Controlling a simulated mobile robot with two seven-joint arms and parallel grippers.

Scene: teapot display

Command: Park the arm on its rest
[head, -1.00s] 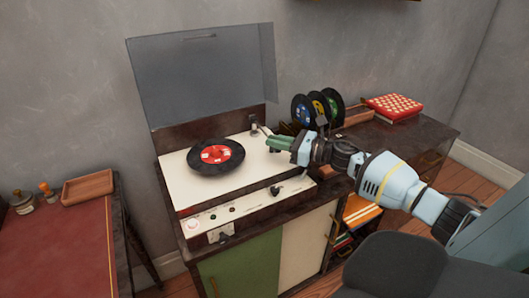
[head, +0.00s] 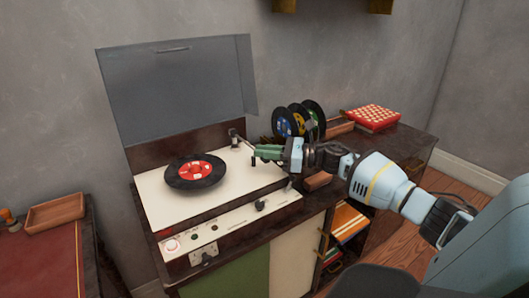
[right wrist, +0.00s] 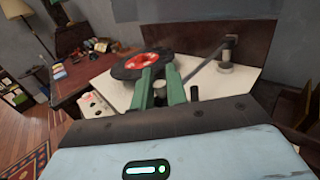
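The record player (head: 160,205) stands open on the cabinet with a black, red-labelled record (head: 196,173) on its cream deck. The tone arm's pivot (head: 234,139) is at the deck's back right; it also shows in the right wrist view (right wrist: 226,60). The thin tone arm (right wrist: 205,66) slants from the pivot toward my green fingers, and its front end is partly hidden by them. My right gripper (head: 262,154) is over the deck's right side, its fingers apart. A small grey part shows between them (right wrist: 160,92); contact cannot be told. A short dark post (right wrist: 194,93) stands beside the right finger.
The raised grey lid (head: 180,90) stands behind the deck. Several upright records (head: 283,122) and a red patterned box (head: 370,119) are on the cabinet to the right. A wooden tray (head: 55,213) lies on the red-topped desk at left.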

